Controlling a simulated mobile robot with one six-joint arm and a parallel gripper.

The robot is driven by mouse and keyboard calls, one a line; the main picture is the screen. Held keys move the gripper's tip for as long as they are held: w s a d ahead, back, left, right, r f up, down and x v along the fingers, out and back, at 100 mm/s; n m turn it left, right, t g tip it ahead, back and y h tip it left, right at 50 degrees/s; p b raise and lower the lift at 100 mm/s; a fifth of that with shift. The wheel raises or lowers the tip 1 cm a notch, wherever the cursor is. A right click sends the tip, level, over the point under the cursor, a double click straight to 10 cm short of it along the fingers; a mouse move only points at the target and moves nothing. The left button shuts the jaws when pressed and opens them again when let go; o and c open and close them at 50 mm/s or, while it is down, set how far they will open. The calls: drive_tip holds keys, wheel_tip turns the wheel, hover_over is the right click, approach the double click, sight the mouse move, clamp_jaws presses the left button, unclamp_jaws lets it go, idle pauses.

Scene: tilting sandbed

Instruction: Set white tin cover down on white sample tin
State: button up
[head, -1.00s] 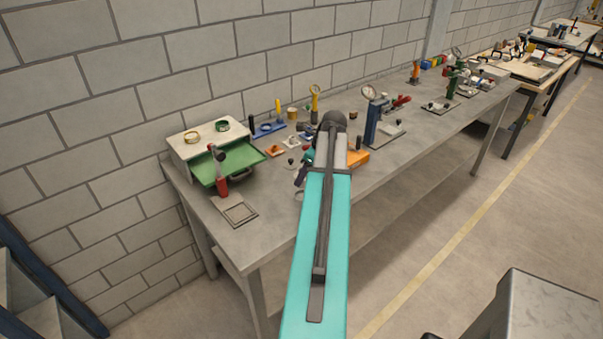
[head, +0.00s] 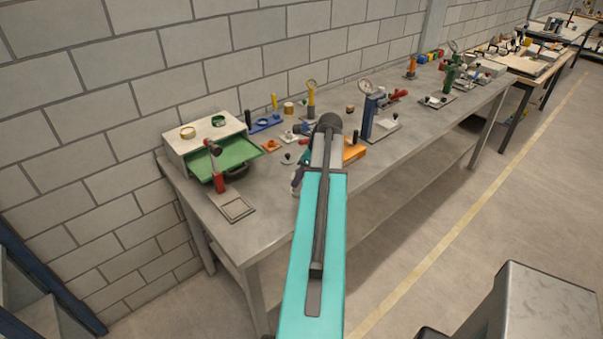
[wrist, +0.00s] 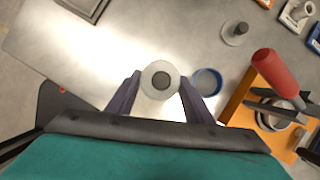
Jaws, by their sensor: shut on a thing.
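The white tin cover (wrist: 161,68) is a pale round disc with a dark knob. It is between the two purple fingers of my gripper (wrist: 160,81), which is shut on it, above the grey bench. A round tin with a blue rim (wrist: 207,82) stands just right of the right finger. A pale metal tin (wrist: 272,121) sits on an orange fixture farther right, partly behind a clamp. I cannot tell which tin is the white sample tin. In the head view my arm hides the cover and most of my gripper.
The orange fixture (wrist: 241,101) has a red-handled clamp (wrist: 274,72) standing up close to my right. A loose knobbed disc (wrist: 235,34) lies beyond. A cabinet with an open green drawer (head: 236,154) is at the bench's left end. Bare bench lies left of my gripper.

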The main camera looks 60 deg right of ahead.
drive_tip(key=shift+f, duration=0.75)
drive_tip(key=shift+f+p, duration=0.4)
drive_tip(key=shift+f, duration=0.1)
idle(1.8)
drive_tip(key=o, duration=1.6)
drive_tip(key=shift+r, duration=0.1)
drive_tip(key=shift+r+p, duration=0.95)
drive_tip(key=shift+r, duration=0.3)
drive_tip(key=shift+r+p, duration=0.3)
drive_tip(key=shift+r, duration=2.4)
